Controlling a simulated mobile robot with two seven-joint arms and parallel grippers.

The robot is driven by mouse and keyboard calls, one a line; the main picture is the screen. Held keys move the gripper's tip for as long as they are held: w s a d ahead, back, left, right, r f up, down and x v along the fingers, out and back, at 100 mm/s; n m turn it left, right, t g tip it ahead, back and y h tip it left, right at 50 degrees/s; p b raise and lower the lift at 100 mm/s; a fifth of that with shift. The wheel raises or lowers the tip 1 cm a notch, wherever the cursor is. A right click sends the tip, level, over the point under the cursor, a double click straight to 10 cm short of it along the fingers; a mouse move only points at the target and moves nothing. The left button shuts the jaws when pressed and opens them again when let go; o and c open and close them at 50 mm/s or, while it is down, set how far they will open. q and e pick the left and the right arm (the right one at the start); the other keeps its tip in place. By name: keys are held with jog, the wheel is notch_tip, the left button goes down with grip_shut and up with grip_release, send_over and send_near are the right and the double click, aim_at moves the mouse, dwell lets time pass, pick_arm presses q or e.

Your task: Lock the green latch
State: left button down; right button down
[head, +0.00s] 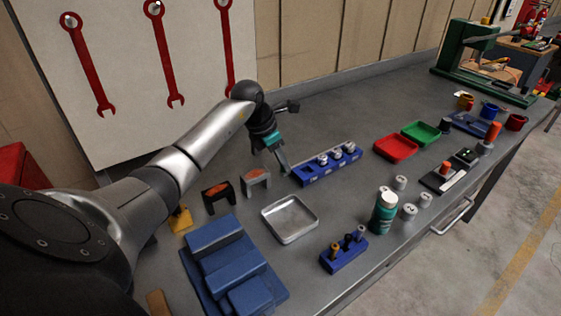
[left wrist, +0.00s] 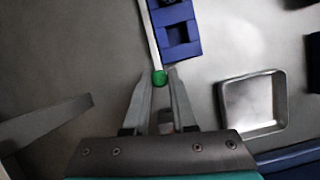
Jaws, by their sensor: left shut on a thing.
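My left gripper (head: 284,168) points down at the left end of a long blue rack (head: 310,178) in the head view. In the left wrist view, the left gripper's fingertips (left wrist: 159,80) are shut on a round green knob (left wrist: 159,77), the green part of the latch. A thin white bar (left wrist: 150,35) runs from the knob along the side of the blue rack (left wrist: 181,51). The knob is hidden by the gripper in the head view. My right gripper is in neither view.
A metal tray (head: 271,227) stands just in front of the rack. Two small stands, one black (head: 209,205) and one grey (head: 245,187), are to its left. A blue stepped block (head: 215,233), a small blue tool holder (head: 341,262) and a green bottle (head: 383,217) stand nearer.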

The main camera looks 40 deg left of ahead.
pick_arm(q)
jog(key=shift+w+d, duration=0.1)
jog(key=shift+w, duration=0.05)
jog(key=c, duration=0.7)
grip_release()
jog(key=p+v, duration=0.1)
jog(key=v, duration=1.4)
jog(key=shift+r+p, duration=0.1)
jog(key=shift+p, duration=0.2)
